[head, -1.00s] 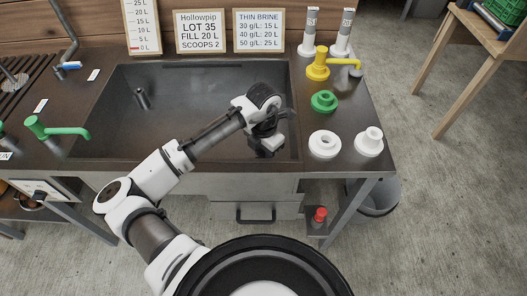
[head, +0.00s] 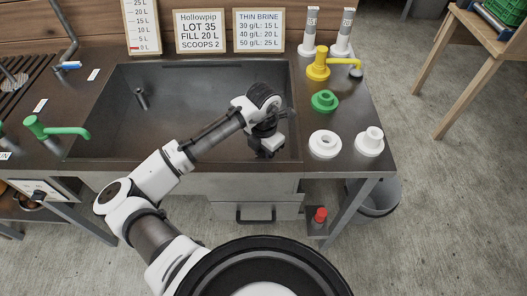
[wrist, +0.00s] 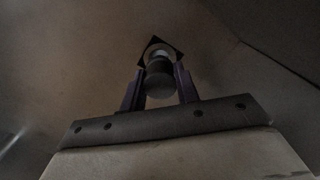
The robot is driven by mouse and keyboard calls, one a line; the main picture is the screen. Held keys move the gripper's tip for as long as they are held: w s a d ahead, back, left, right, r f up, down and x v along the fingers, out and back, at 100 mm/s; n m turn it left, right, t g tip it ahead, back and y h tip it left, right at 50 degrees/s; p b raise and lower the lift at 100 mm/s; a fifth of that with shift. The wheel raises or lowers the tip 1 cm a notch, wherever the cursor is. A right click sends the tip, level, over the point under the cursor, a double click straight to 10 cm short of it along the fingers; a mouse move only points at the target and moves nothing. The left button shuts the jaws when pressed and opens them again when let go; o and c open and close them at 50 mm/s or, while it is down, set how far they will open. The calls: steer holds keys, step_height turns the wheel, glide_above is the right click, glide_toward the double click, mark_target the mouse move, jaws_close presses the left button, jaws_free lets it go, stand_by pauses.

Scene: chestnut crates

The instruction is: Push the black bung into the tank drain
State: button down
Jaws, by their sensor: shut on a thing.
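The tank (head: 190,85) is a wide dark metal basin sunk in the bench. My gripper (head: 265,153) is down inside it near the front right corner. In the wrist view my gripper (wrist: 159,80) is shut on the black bung (wrist: 160,82), a dark rounded plug between the two fingers. Just beyond the bung, a paler ring and a dark square patch (wrist: 160,44) show on the tank floor. This may be the drain, but the bung partly covers it, and I cannot tell whether the bung is in it. The head view hides the bung.
A short dark upright fitting (head: 141,99) stands in the tank at the back left. A green tap (head: 55,132) reaches over the left rim. Right of the tank are a yellow tap (head: 319,66), a green ring piece (head: 324,101) and white collars (head: 325,144). The tank floor is otherwise clear.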

steer(key=shift+f, duration=0.15)
steer(key=shift+f+b, duration=1.05)
steer(key=shift+r, duration=0.1)
steer(key=shift+r, duration=0.1)
steer(key=shift+r+p, duration=0.95)
steer(key=shift+r, duration=0.35)
steer(key=shift+f+b, duration=1.6)
steer(key=shift+b, duration=0.1)
stand_by(0.9)
steer(key=shift+r, duration=0.2)
steer(key=shift+r+p, duration=0.85)
steer(key=shift+r, duration=0.15)
